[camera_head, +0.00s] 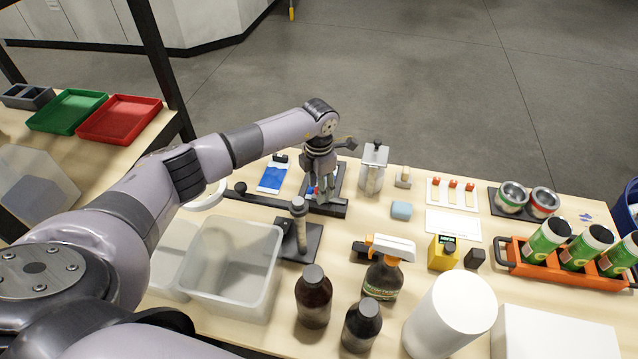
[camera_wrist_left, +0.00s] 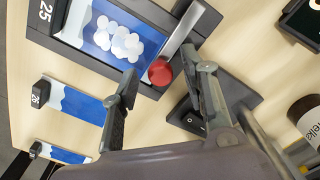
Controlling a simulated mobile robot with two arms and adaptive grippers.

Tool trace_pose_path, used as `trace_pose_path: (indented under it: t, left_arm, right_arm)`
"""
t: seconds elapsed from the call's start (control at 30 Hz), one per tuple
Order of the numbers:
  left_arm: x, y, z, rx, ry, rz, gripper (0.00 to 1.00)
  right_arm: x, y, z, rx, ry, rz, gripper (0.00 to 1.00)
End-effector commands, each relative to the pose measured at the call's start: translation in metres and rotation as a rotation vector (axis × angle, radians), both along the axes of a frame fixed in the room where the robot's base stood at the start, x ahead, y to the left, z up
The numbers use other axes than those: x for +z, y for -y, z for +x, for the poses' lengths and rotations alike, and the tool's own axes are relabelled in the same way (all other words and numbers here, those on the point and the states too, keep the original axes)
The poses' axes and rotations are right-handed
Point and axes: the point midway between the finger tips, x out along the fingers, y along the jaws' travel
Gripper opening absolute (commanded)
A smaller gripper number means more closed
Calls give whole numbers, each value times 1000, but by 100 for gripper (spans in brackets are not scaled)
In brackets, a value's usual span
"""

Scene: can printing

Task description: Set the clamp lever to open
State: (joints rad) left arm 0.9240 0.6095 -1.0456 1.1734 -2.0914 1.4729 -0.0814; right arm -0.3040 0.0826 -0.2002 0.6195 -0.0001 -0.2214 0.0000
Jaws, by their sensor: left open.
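My left gripper (camera_head: 326,190) reaches down over a dark printing fixture (camera_head: 336,207) near the middle of the table. In the left wrist view my left gripper (camera_wrist_left: 160,68) is open. A red ball knob (camera_wrist_left: 160,72) shows between its fingertips, at the end of a grey metal lever bar (camera_wrist_left: 180,38). The lever lies slanted beside a dark frame (camera_wrist_left: 150,12) around a blue print with white cloud shapes (camera_wrist_left: 115,40). I cannot tell whether the fingers touch the knob. In the head view the gripper hides most of the lever. My right gripper is not in view.
A dark stand with a grey handle (camera_head: 299,228) and a clear bin (camera_head: 235,260) are close in front. A lidded metal container (camera_head: 374,165) stands right of the gripper. Bottles (camera_head: 313,298) and a spray bottle (camera_head: 384,278) stand nearer. An orange can rack (camera_head: 530,262) is at right.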

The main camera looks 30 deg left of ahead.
Motion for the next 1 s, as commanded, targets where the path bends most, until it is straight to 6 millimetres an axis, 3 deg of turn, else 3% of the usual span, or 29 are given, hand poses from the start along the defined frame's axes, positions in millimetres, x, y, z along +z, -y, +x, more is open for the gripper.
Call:
trace_pose_path:
  t: [0.17, 0.8, 1.0]
  left_arm:
    - [0, 0, 0, -1, 0, 0, 41]
    - [0, 0, 0, 0, 0, 0, 0]
    - [1, 0, 0, -1, 0, 0, 0]
  right_arm:
    - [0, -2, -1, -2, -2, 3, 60]
    - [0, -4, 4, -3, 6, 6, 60]
    - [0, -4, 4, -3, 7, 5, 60]
